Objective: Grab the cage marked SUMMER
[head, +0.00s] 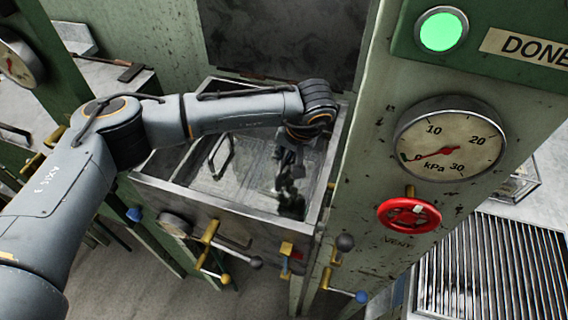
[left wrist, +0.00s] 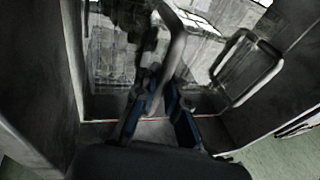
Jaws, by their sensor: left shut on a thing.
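My left gripper (head: 289,182) reaches down into an open metal basin (head: 215,203) in the head view. In the left wrist view, its fingers (left wrist: 162,98) are closed around the bar of a looped metal handle (left wrist: 179,52), which rises from a clear-walled cage. A second cage handle (left wrist: 246,70) stands to its right in that view, apart from the fingers. In the head view, one upright handle (head: 221,156) shows left of my gripper. No SUMMER marking can be read in either view, so I cannot tell which cage is held. My right gripper is not in view.
A green post with a pressure gauge (head: 449,139), a red vent wheel (head: 409,215) and a lit green lamp (head: 441,31) stands right of the basin. Valve levers (head: 232,258) stick out from the basin's front. A ribbed metal grating (head: 490,270) lies at lower right.

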